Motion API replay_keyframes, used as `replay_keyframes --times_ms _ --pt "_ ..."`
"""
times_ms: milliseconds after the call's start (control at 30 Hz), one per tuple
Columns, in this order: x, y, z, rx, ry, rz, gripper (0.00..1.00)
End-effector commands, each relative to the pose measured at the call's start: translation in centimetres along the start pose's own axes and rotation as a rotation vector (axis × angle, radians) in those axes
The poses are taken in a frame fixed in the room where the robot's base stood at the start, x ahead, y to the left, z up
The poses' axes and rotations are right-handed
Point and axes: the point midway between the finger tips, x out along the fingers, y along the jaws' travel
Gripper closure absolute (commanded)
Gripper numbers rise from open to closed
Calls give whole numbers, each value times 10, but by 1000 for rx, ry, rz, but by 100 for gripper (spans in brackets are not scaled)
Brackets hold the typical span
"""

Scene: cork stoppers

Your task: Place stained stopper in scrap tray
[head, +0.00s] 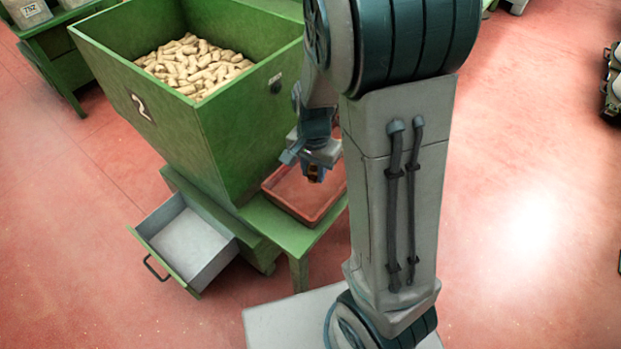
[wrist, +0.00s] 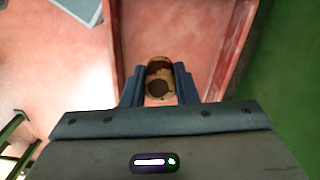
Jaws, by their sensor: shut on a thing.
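My gripper (head: 315,172) hangs over the red scrap tray (head: 322,222) on the green stand. In the wrist view my gripper (wrist: 159,82) is shut on a cork stopper (wrist: 159,68) with dark brown stains. The stopper also shows in the head view as a small dark and orange spot (head: 315,177) below the fingers. In the wrist view the tray (wrist: 228,50) lies below and around the stopper, and its visible floor looks empty. How high the stopper is above the tray floor is hard to tell. My arm hides part of the tray's right side in the head view.
A green hopper (head: 215,135) marked 2, full of plain corks (head: 193,66), stands left of the tray. Its high wall rises close beside my gripper. An open, empty grey drawer (head: 187,243) juts out below at front left.

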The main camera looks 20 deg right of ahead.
Motion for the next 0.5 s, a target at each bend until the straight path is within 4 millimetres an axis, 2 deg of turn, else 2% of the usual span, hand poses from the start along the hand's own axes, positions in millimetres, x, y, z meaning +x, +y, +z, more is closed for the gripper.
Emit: replay_keyframes --times_ms 100,300,500 --pt "10 -11 -10 0 0 1 94" --pt "18 -16 -14 -1 -1 1 94" --pt "48 -16 -13 -1 -2 2 94"
